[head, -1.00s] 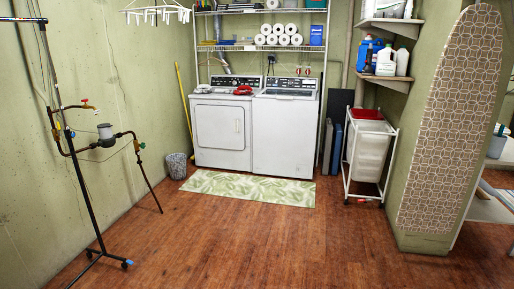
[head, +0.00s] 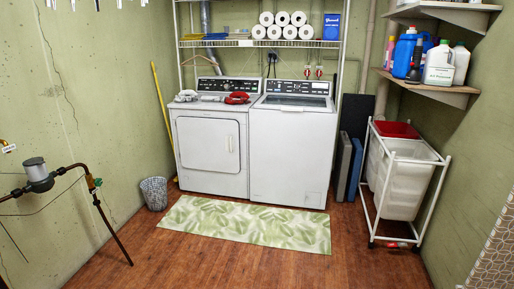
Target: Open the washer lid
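The washer (head: 291,155) is the white top-loading machine on the right of the pair against the back wall. Its lid (head: 292,103) lies flat and shut on top, below the dark control panel. The white dryer (head: 210,150) stands directly to its left, with a front door and a red coiled item (head: 236,98) on top. Neither of my grippers shows in the head view.
A leafy green mat (head: 247,224) lies on the wooden floor before the machines. A wheeled laundry cart (head: 402,180) stands to the right, a wire basket (head: 154,192) to the left. Pipework (head: 60,178) juts out at the left. The middle floor is clear.

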